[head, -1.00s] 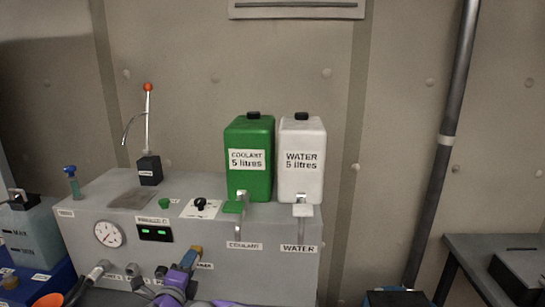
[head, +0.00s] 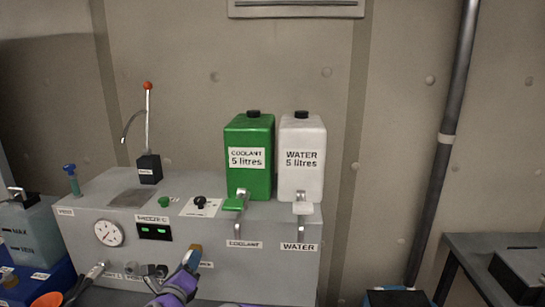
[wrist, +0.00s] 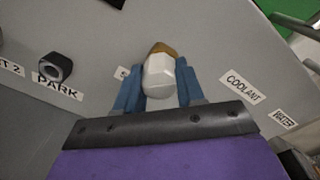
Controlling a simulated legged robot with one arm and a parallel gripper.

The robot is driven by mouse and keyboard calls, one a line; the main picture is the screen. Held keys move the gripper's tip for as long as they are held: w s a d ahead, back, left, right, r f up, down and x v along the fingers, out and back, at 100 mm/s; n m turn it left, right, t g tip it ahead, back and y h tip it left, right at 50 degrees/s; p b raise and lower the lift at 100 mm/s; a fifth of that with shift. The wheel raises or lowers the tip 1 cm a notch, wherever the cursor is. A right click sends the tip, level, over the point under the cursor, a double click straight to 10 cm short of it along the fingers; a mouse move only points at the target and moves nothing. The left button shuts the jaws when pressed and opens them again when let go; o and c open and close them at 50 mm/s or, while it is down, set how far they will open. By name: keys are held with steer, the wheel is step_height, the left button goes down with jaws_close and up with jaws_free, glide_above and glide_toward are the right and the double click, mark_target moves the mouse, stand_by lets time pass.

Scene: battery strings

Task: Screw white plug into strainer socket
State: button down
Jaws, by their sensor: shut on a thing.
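The white plug (wrist: 159,78) sits between the blue fingers of my gripper (wrist: 160,68) in the wrist view. The fingers are shut on its sides. A brass-coloured part (wrist: 163,48) shows at the plug's far end, against the grey panel face. I cannot tell whether it belongs to the plug or the socket, or how deep the plug sits. The strainer socket's opening is hidden. Its label is mostly covered.
The grey console (head: 285,272) carries a gauge (head: 109,233), a green display (head: 155,232) and a black knob (head: 199,203). The green coolant tank (head: 249,180) and white water tank (head: 302,180) stand on it. A dark PARK socket (wrist: 55,67) is left of my gripper.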

steer(key=c, duration=1.1)
jaws_free()
steer(key=shift+f, duration=0.15)
steer(key=o, duration=0.4)
steer(key=shift+a, duration=0.2)
steer(key=shift+o, duration=0.5)
steer(key=shift+d, duration=0.15)
steer(key=shift+s+r, duration=0.15)
steer(key=shift+s, duration=1.1)
steer(key=shift+s+r, duration=0.1)
steer(key=shift+s, duration=1.1)
